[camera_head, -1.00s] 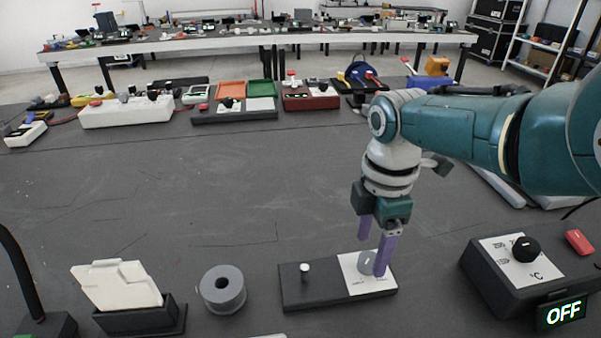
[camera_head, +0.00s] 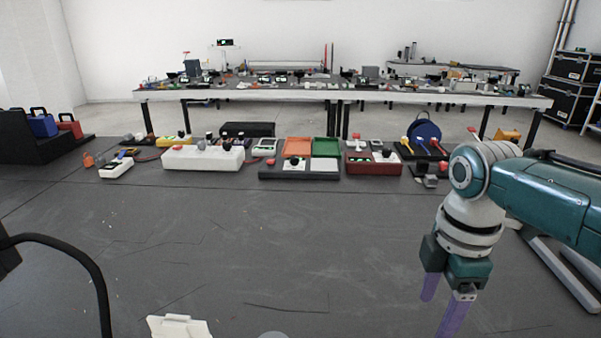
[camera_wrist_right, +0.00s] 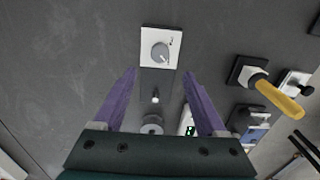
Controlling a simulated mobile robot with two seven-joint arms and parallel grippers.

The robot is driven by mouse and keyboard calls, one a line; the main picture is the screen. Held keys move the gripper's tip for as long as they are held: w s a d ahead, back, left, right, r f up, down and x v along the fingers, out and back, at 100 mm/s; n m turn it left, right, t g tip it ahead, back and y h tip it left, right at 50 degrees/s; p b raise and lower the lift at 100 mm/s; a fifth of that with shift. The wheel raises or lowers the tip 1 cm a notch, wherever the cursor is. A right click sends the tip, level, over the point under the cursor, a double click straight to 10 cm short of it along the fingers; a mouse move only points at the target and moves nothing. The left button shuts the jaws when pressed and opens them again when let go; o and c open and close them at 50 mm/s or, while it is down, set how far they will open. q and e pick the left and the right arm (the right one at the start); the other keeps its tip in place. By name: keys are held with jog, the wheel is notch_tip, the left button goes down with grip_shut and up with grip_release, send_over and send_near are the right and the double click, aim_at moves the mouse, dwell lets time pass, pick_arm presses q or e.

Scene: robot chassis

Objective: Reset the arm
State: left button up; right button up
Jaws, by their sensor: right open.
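My right arm comes in from the right in the head view. Its gripper (camera_head: 441,302) has two purple fingers that point down over the dark table (camera_head: 230,240), spread apart with nothing between them. In the right wrist view the same gripper (camera_wrist_right: 160,90) is open. Beyond its fingertips lies a white plate with a round grey knob (camera_wrist_right: 160,52), apart from the fingers. A small white-topped peg (camera_wrist_right: 155,97) and a grey ring (camera_wrist_right: 152,125) show between the fingers. My left gripper is not in view.
A white block (camera_head: 180,327) shows at the lower edge. A long white box (camera_head: 203,158), a dark panel (camera_head: 299,172) and a red box (camera_head: 373,165) line the table's far edge. A black curved cable (camera_head: 95,270) is at left. The table's middle is clear.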

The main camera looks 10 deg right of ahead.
jog(key=s+a+m+t+p, duration=0.1)
jog(key=s+a+m, duration=0.35)
jog(key=s, duration=0.45)
jog(key=s+a+r+m+t+p, duration=0.2)
jog(key=s+r+m, duration=0.65)
jog(key=s, duration=0.35)
notch_tip(320, 180, up, 40)
jog(key=p, duration=3.8)
jog(key=shift+d+f+t, duration=0.2)
jog(key=shift+f+t, duration=0.05)
jog(key=shift+t, duration=0.05)
